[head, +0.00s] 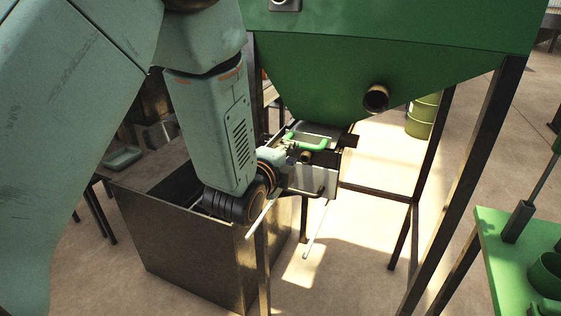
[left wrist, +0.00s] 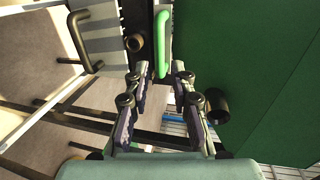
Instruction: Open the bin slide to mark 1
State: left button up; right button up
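The green bin (head: 330,75) hangs on dark legs. Its slide (head: 318,130) sits under the bin mouth and carries a green bar handle (head: 309,145); the handle also shows in the left wrist view (left wrist: 162,45). My left gripper (head: 289,152) is at the near side of the handle. In the left wrist view, its fingers (left wrist: 161,72) are spread, with the handle's lower end in the gap between the tips; I see no finger closed on it. No mark on the slide can be read. My right gripper is not in view.
Below the slide is a pale panel (head: 314,180) with a black handle (left wrist: 80,40). A pipe stub (head: 376,97) sticks out of the bin. An open metal box (head: 180,250) stands under my left arm.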

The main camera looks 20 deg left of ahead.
pick_arm(q)
jog(key=v, duration=0.5)
jog(key=shift+s+r, duration=0.1)
jog(key=shift+s, duration=0.1)
jog(key=shift+s, duration=0.1)
jog(key=shift+c, duration=0.3)
jog(key=shift+m+g, duration=0.3)
jog(key=s+f+b, duration=0.1)
jog(key=f, duration=0.3)
jog(key=s+d+f+b, duration=0.1)
jog(key=f, duration=0.3)
jog(key=s+f+b, duration=0.1)
jog(key=f, duration=0.3)
jog(key=shift+d+f+b, duration=0.3)
jog(key=shift+f+b, duration=0.05)
jog(key=shift+b, duration=0.05)
grip_shut()
jog(key=t, duration=0.5)
send_near(308, 148)
jog(key=shift+n, duration=0.4)
jog(key=w, duration=0.4)
jog(key=w+r, duration=0.1)
jog(key=w, duration=0.1)
jog(key=shift+w+d, duration=0.15)
jog(key=shift+w, duration=0.2)
